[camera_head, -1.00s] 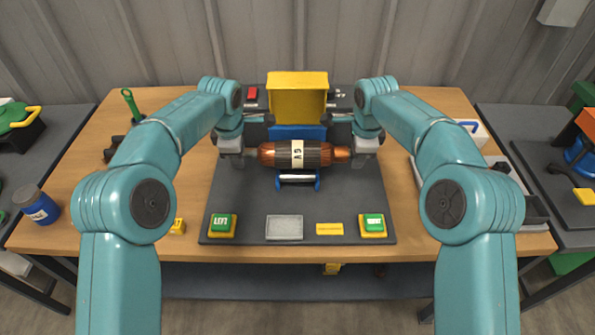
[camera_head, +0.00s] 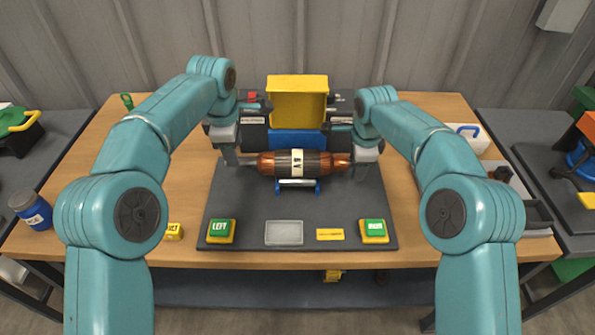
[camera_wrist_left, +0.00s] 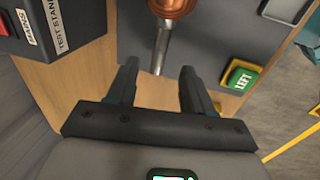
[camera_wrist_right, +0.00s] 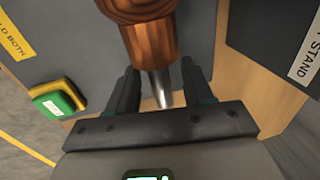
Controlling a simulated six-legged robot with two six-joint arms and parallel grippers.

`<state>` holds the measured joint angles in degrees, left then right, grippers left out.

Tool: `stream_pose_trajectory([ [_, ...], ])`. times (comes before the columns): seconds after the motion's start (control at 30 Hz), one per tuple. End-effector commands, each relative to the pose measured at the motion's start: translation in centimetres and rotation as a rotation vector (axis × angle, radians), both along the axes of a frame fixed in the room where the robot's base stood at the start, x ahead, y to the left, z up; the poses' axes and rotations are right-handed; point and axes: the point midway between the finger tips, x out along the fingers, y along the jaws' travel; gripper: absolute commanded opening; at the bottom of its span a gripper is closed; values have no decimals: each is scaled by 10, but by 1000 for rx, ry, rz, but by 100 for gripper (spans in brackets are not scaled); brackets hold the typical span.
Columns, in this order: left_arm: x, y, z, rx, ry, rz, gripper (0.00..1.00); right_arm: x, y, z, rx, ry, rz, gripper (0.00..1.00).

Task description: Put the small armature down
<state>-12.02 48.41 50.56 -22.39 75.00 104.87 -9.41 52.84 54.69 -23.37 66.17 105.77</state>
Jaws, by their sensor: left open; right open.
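The small armature (camera_head: 328,163), copper and dark with a white label, lies level across a low blue stand (camera_head: 318,187) in the middle of the dark mat and appears to rest on it. My left gripper (camera_head: 236,157) is open at its left shaft end. In the left wrist view the steel shaft (camera_wrist_left: 162,50) reaches toward the gap between the open fingers (camera_wrist_left: 158,88). My right gripper (camera_head: 364,165) is open at the right end. In the right wrist view the shaft tip (camera_wrist_right: 161,88) sits between the spread fingers (camera_wrist_right: 160,85), with gaps on both sides.
Green LEFT (camera_head: 221,230) and right (camera_head: 374,230) buttons, a grey plate (camera_head: 284,233) and a yellow label (camera_head: 330,235) lie along the mat's front.

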Motion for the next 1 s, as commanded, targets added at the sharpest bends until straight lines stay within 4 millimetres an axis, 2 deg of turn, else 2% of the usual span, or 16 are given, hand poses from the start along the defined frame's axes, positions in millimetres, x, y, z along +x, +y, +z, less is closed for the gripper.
stream_pose_trajectory([
  [0.1,-4,0,25,-1,-3,-1,51,0,0,0,0,0,0,51],
  [0.2,-7,0,39,0,-3,-1,51,0,0,0,0,0,0,51],
  [0.33,-9,0,48,0,-1,-1,51,0,0,1,0,0,0,51],
  [0.43,-10,0,50,0,1,-1,51,-1,0,9,0,-2,0,51],
  [0.8,-10,0,50,0,0,-1,51,-16,0,88,1,-4,-1,51],
  [1.0,-10,0,50,0,0,-1,51,-21,0,113,0,-2,0,51],
])
